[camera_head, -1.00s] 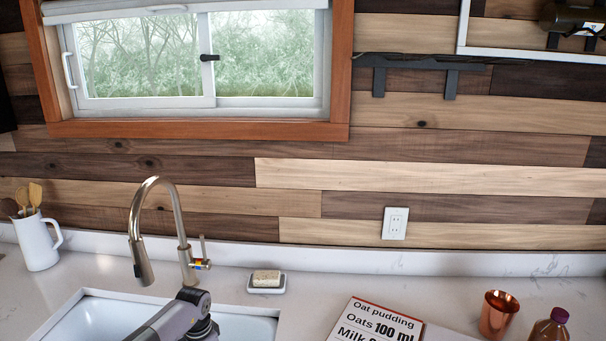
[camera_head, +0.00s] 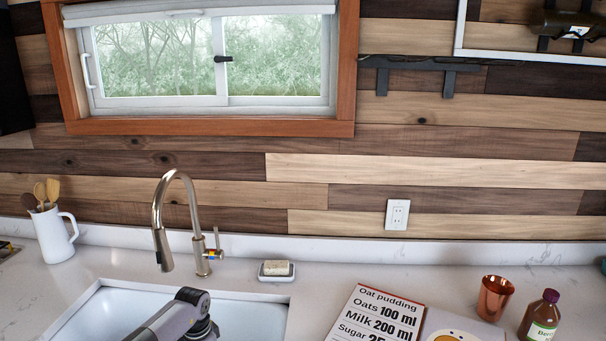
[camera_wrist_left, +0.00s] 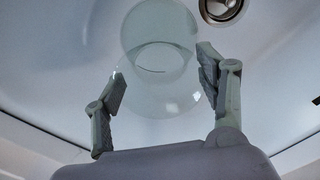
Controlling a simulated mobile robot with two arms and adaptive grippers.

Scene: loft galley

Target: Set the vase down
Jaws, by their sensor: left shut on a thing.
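The vase (camera_wrist_left: 150,95) is clear glass and see-through, seen in the left wrist view. My left gripper (camera_wrist_left: 163,75) is shut on it, with one finger on each side. Behind the vase is the white sink basin (camera_wrist_left: 265,70), with its round metal drain (camera_wrist_left: 222,8) at the top of the picture. How far the vase is from the basin's bottom, I cannot tell. In the head view the sink (camera_head: 252,318) is at the lower left, with part of my arm over it. The vase and my left gripper do not show there. My right gripper is in neither view.
A tall faucet (camera_head: 168,200) stands behind the sink, with a soap dish (camera_head: 275,277) to its right. A white utensil jug (camera_head: 54,238) is at the left. A recipe book (camera_head: 375,318), a copper cup (camera_head: 494,298) and a brown bottle (camera_head: 541,316) stand on the right counter.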

